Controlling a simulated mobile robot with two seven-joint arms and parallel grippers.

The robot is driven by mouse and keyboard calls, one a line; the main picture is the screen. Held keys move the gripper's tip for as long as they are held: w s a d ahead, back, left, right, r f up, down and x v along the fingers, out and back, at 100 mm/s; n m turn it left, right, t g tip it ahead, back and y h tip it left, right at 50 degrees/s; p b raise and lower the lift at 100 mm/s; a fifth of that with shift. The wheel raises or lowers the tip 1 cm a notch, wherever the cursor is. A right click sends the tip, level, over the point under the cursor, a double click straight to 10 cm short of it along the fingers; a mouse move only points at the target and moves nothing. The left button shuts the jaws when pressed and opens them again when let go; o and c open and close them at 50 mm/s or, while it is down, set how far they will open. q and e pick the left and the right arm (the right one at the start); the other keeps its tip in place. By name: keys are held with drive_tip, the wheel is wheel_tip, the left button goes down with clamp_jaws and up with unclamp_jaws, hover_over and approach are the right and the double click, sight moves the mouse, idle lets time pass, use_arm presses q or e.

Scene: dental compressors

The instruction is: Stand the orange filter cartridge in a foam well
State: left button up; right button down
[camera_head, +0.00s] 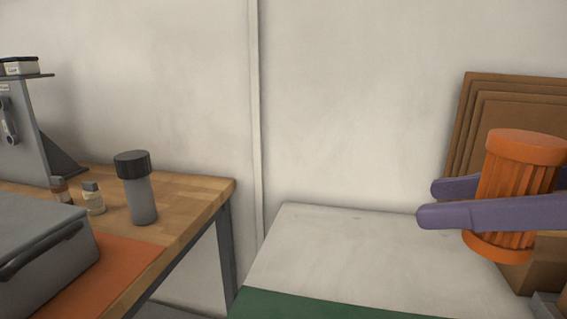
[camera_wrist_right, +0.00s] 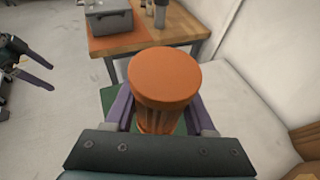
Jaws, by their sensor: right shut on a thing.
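The orange filter cartridge (camera_head: 521,178), ribbed with smooth end caps, is upright and slightly tilted at the right of the head view. My right gripper (camera_head: 432,203) is shut on it, with purple fingers on either side of its body. In the right wrist view the cartridge's round orange cap (camera_wrist_right: 165,78) faces the camera. My left gripper (camera_wrist_right: 48,79) shows at the left of the right wrist view, its purple fingers apart and nothing between them. I see no foam well in either view.
A pale worktop (camera_head: 340,250) with a green mat (camera_head: 330,308) lies below and left of the cartridge. Cardboard sheets (camera_head: 490,105) lean on the wall behind it. A wooden table (camera_head: 190,190) at left holds a grey case (camera_head: 40,250), small bottles and a black-capped grey cylinder (camera_head: 141,198).

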drive_tip(key=s+d+r+p, duration=0.25)
drive_tip(key=r+p, duration=0.25)
drive_tip(key=r, duration=0.5)
drive_tip(key=s+d+r+p, duration=0.1)
drive_tip(key=s+r+p, duration=0.4)
drive_tip(key=r, duration=0.5)
wheel_tip(320, 180, up, 32)
drive_tip(key=w+p, duration=0.1)
drive_tip(key=p, duration=3.6)
drive_tip(key=w+d+f+m+t+h+b, duration=0.1)
drive_tip(key=w+f+b, duration=0.2)
drive_tip(key=f+b, duration=1.8)
drive_tip(key=w+d+f+m+t+h+b, duration=0.1)
drive_tip(key=w+f+b, duration=0.2)
drive_tip(key=f+b, duration=1.8)
drive_tip(key=w+d+f+m+t+h+b, duration=0.1)
drive_tip(key=w+d+f+m+b, duration=0.1)
drive_tip(key=f+b, duration=1.9)
drive_tip(key=shift+w+d+f+h+b, duration=0.1)
drive_tip(key=shift+w+f, duration=0.05)
drive_tip(key=shift+f, duration=2)
drive_tip(key=shift+w+a+f+h+b, duration=0.1)
drive_tip(key=shift+w+f+b, duration=0.1)
drive_tip(key=shift+f, duration=1.9)
drive_tip(key=shift+w+d+f+h+b, duration=0.1)
drive_tip(key=shift+w+f, duration=0.05)
drive_tip(key=shift+f, duration=2)
drive_tip(key=shift+f+b, duration=1.05)
drive_tip(key=shift+f, duration=0.95)
